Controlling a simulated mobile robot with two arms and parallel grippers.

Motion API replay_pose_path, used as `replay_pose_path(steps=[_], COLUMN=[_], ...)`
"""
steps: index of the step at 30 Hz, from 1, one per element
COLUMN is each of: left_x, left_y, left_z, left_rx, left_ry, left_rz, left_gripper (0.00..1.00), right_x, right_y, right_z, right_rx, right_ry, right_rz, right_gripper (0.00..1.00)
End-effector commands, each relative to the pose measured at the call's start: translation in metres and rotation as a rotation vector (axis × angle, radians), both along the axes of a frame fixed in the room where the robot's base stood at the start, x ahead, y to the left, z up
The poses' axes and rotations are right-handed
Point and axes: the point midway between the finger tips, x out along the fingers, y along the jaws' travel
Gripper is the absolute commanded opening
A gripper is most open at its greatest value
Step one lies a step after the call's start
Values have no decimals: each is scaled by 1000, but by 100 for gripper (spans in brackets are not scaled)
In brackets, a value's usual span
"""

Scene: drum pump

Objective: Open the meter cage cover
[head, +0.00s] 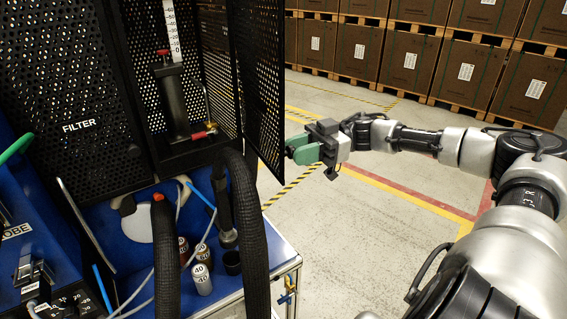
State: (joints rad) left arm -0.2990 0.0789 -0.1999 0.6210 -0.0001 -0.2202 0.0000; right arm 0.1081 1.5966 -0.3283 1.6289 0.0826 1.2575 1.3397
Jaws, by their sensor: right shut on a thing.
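The meter cage cover (262,75) is a black perforated panel at the right side of the cage. It stands swung outward, and the cage front is open. Inside the cage are a white scale (173,30) and a dark meter tube (172,100) with red fittings. My right gripper (292,149), with green fingers, is at the cover's outer edge, low down. It is shut on the cover's edge; the exact contact is partly hidden. My left gripper is not in view.
A black perforated FILTER cage (70,90) stands at left. Thick black hoses (250,235) rise in front of the blue bench. Several small weights (201,280) and a black cup (232,262) are on it. Boxes on pallets (410,60) line the back; the floor between is clear.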

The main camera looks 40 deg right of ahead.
Motion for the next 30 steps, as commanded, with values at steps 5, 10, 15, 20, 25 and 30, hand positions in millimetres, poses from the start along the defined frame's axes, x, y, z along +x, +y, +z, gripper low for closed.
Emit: replay_pose_path(steps=[5,10,15,20,25,30], left_x=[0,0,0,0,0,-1], left_y=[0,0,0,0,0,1], left_z=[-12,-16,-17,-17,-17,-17], left_rx=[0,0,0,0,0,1], left_ry=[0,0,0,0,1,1], left_rz=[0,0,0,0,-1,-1], left_gripper=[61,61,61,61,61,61], right_x=[0,0,0,0,0,0], right_y=[-13,-19,-21,-22,-22,-22], right_z=[-3,-1,-1,0,0,0], right_rx=[6,6,4,5,4,4], right_ry=[-4,-2,0,1,0,0], right_rz=[61,96,110,112,112,111], right_gripper=[0,0,0,0,0,49])
